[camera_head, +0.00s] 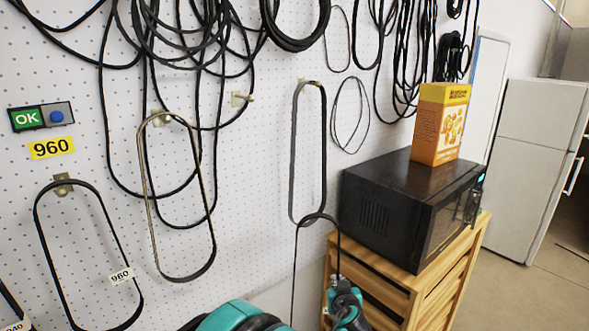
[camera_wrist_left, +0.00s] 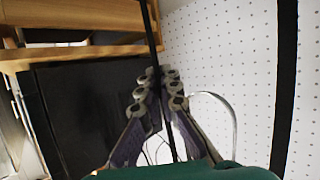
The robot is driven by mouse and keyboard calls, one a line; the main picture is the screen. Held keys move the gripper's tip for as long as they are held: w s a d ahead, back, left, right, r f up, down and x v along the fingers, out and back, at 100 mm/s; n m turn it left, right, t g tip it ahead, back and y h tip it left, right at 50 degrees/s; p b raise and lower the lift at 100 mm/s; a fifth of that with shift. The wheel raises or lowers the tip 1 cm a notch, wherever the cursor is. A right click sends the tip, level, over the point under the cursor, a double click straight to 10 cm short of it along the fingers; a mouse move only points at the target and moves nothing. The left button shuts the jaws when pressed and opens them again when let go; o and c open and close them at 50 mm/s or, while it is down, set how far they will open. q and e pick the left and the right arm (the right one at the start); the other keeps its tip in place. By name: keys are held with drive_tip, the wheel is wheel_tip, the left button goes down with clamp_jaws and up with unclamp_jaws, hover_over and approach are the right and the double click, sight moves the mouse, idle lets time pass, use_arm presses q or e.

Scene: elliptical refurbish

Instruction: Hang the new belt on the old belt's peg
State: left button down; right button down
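My left gripper (camera_head: 341,296) is low at the bottom centre of the head view, in front of the pegboard (camera_head: 255,200). It is shut on a thin black belt (camera_head: 297,262), whose loop arches above it and runs out of the picture below. In the left wrist view the fingers (camera_wrist_left: 158,92) close around this black strip (camera_wrist_left: 152,35). An empty peg (camera_head: 240,98) sticks out of the board. A worn brownish belt (camera_head: 149,205) hangs from a peg left of it. A dark belt (camera_head: 292,150) hangs on a peg to its right. My right gripper is not in view.
A belt with a 960 tag (camera_head: 122,275) hangs lower left, under a yellow 960 label (camera_head: 52,148) and OK panel (camera_head: 41,116). Several cables hang above. A black microwave (camera_head: 390,210) with a yellow box (camera_head: 440,125) stands on a wooden cabinet (camera_head: 445,290), right.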

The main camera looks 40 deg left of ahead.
sight(310, 216)
use_arm(q)
drive_tip(key=s+a+r+n+g+y+p, duration=0.1)
drive_tip(key=a+r+p, duration=0.2)
drive_tip(key=r, duration=0.4)
drive_tip(key=a+r+n+g+y+p, duration=0.1)
drive_tip(key=a+r+n+g+p, duration=0.1)
drive_tip(key=r, duration=0.5)
drive_tip(key=s+a+r+n+g+y+p, duration=0.1)
drive_tip(key=a+r+n+y+p, duration=0.1)
drive_tip(key=r, duration=0.5)
drive_tip(key=shift+s+a+p, duration=0.3)
drive_tip(key=shift+a+p, duration=0.6)
drive_tip(key=shift+p, duration=0.45)
drive_tip(key=s+a+r+n+g+y+p, duration=0.1)
drive_tip(key=a+r+n+g+p, duration=0.1)
drive_tip(key=r, duration=0.4)
drive_tip(key=s+a+r+n+g+y+p, duration=0.1)
drive_tip(key=s+a+r+p, duration=0.15)
drive_tip(key=r, duration=0.35)
drive_tip(key=x, duration=0.3)
drive_tip(key=r+x, duration=0.1)
drive_tip(key=x, duration=0.6)
drive_tip(key=shift+w+a+r+b, duration=0.1)
drive_tip(key=shift+w+a+b, duration=0.25)
drive_tip(key=shift+w, duration=0.1)
drive_tip(key=shift+a+f+b, duration=0.1)
drive_tip(key=shift+f+b, duration=0.25)
drive_tip(key=shift+f, duration=0.05)
drive_tip(key=shift+h, duration=0.3)
